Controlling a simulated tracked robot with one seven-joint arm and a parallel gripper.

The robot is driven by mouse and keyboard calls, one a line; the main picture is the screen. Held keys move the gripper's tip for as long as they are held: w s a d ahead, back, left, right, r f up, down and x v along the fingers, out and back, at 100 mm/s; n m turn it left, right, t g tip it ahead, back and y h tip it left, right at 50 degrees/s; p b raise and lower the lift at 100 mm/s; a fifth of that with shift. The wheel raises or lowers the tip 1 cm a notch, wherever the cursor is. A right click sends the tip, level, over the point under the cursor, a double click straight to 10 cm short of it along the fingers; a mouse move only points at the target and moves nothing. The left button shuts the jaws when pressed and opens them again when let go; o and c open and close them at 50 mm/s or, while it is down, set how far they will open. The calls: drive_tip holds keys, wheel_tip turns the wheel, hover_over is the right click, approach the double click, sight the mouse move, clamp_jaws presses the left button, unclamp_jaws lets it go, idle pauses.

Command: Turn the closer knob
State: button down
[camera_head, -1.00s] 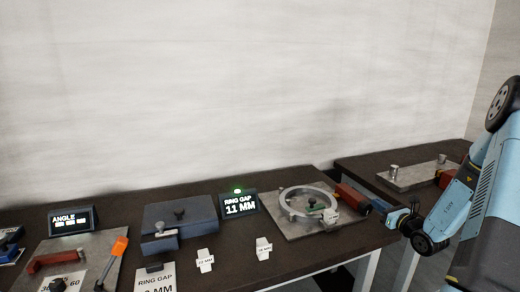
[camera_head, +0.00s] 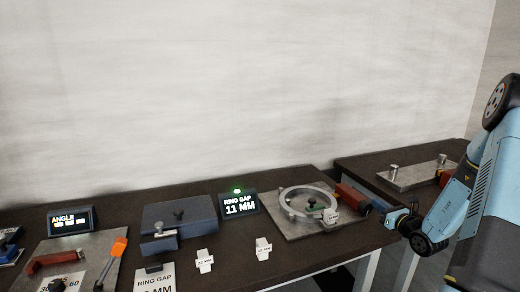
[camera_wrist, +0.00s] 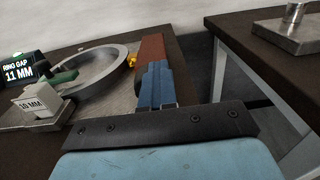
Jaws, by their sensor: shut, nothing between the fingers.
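The ring fixture has a metal ring (camera_head: 291,207) on a grey plate, with a red-brown block (camera_head: 350,196) at its right. The ring and the red-brown block (camera_wrist: 151,50) also show in the wrist view. In the head view my gripper (camera_head: 380,207) is right of the block.
The ring gap display (camera_head: 240,204) reads 11 MM under a green light. A white 10 MM block (camera_wrist: 36,103) stands by the ring with a green piece. Two white labelled blocks stand left. A second table (camera_head: 400,160) with a metal plate is at right, beyond a gap.

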drive_tip(key=shift+w+a+r+y, duration=0.2)
drive_tip(key=shift+a, duration=0.3)
drive_tip(key=shift+w+a+r+y, duration=0.15)
drive_tip(key=shift+a+y, duration=0.05)
drive_tip(key=shift+a, duration=0.25)
drive_tip(key=shift+s+a, duration=0.25)
drive_tip(key=shift+a, duration=0.45)
drive_tip(key=shift+s+a+f, duration=0.2)
drive_tip(key=shift+a, duration=0.05)
drive_tip(key=shift+r, duration=0.15)
drive_tip(key=shift+w+r, duration=0.1)
drive_tip(key=shift+r, duration=0.1)
drive_tip(key=shift+s+d+r, duration=0.1)
drive_tip(key=shift+s, duration=0.35)
drive_tip(key=shift+v, duration=2.7)
drive_tip(key=shift+d, duration=0.1)
